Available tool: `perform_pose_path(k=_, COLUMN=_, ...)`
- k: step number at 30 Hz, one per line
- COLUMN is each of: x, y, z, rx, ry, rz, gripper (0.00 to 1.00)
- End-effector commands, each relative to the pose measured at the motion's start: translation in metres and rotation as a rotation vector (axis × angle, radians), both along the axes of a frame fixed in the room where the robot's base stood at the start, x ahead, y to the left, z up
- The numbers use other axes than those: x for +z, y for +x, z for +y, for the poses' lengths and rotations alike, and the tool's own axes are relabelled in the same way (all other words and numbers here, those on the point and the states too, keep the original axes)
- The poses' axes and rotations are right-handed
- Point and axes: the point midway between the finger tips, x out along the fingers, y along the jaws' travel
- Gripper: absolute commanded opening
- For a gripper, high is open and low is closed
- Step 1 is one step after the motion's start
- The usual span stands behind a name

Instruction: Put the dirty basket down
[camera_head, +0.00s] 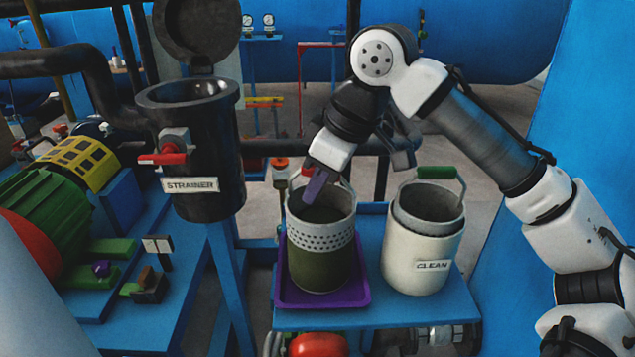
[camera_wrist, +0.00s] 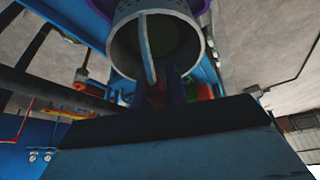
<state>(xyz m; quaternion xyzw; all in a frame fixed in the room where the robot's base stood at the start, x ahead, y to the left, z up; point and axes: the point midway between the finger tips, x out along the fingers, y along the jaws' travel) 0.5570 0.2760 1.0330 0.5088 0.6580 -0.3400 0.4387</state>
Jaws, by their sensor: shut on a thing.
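The dirty basket (camera_head: 321,262) is a grey perforated cylinder with a dark olive lower part. It is upright at the purple tray (camera_head: 366,295); I cannot tell whether its bottom touches the tray. My gripper (camera_head: 314,187) points down at the basket's rim and is shut on its thin handle. In the wrist view the basket's rim (camera_wrist: 114,48) and handle (camera_wrist: 147,50) show at the top, with the gripper's dark fingers (camera_wrist: 165,95) below them. The basket's inside looks empty and dark.
The blue table (camera_head: 365,317) carries the tray and, to its right, a white container labelled CLEAN (camera_head: 412,275) holding a grey basket with a green handle (camera_head: 437,172). The black strainer (camera_head: 205,140) stands left with its lid (camera_head: 197,30) raised. A green motor (camera_head: 50,215) is far left.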

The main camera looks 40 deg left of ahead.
Motion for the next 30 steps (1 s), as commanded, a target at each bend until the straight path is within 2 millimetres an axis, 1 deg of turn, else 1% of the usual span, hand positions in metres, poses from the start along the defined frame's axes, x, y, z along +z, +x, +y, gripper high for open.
perform_pose_path(k=5, x=0.001, y=0.000, z=0.000, rx=0.000, ry=0.002, rz=0.000, gripper=0.00)
perform_pose_path(k=8, x=-0.001, y=0.000, z=0.000, rx=0.000, ry=0.002, rz=0.000, gripper=0.00)
perform_pose_path(k=9, x=-0.002, y=0.000, z=0.000, rx=0.000, ry=0.001, rz=-0.001, gripper=0.17)
perform_pose_path(k=13, x=-0.002, y=0.000, z=0.000, rx=0.000, ry=0.000, rz=-0.001, gripper=0.34)
perform_pose_path(k=14, x=-0.002, y=0.000, z=0.000, rx=0.000, ry=0.000, rz=-0.001, gripper=0.36)
perform_pose_path(k=21, x=-0.001, y=0.000, z=0.000, rx=0.000, ry=0.000, rz=-0.001, gripper=0.36)
perform_pose_path(k=24, x=0.002, y=0.000, z=0.000, rx=-0.002, ry=-0.001, rz=-0.002, gripper=0.36)
perform_pose_path(k=26, x=0.007, y=0.001, z=-0.002, rx=-0.001, ry=0.001, rz=-0.002, gripper=0.36)
perform_pose_path(k=29, x=0.023, y=0.003, z=-0.008, rx=-0.002, ry=0.003, rz=-0.002, gripper=0.36)
perform_pose_path(k=30, x=0.031, y=0.003, z=-0.011, rx=-0.002, ry=0.003, rz=-0.002, gripper=0.36)
